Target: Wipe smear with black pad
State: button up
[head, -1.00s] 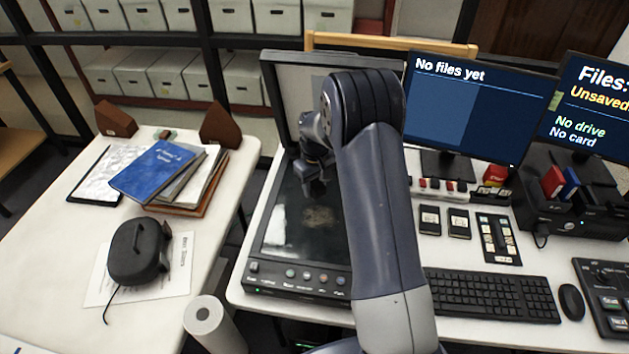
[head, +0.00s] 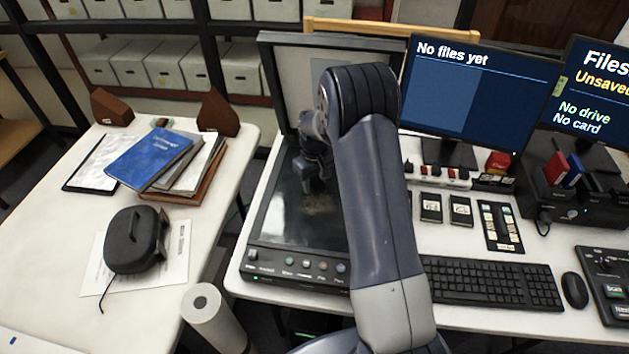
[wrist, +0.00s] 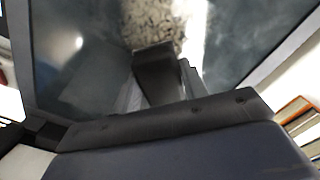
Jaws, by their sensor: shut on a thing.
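The scanner's dark glass (head: 279,215) lies under its raised lid. A brownish, speckled smear (head: 322,204) is on the glass; it also shows at the top of the wrist view (wrist: 160,22). My gripper (head: 317,180) is over the glass, just behind the smear in the head view. In the wrist view it is shut on the black pad (wrist: 155,72), whose dark end is beside the smear. I cannot tell whether the pad touches the glass. My arm hides the right part of the glass in the head view.
The raised scanner lid (head: 300,60) stands behind my gripper. Right of my arm are a monitor (head: 475,95), card trays and a keyboard (head: 490,283). A left table holds a blue book (head: 150,160), papers and a black case (head: 133,240). A white roll (head: 212,318) stands in front.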

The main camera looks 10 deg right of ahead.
jog(key=shift+f+b, duration=0.85)
jog(key=shift+f, duration=0.2)
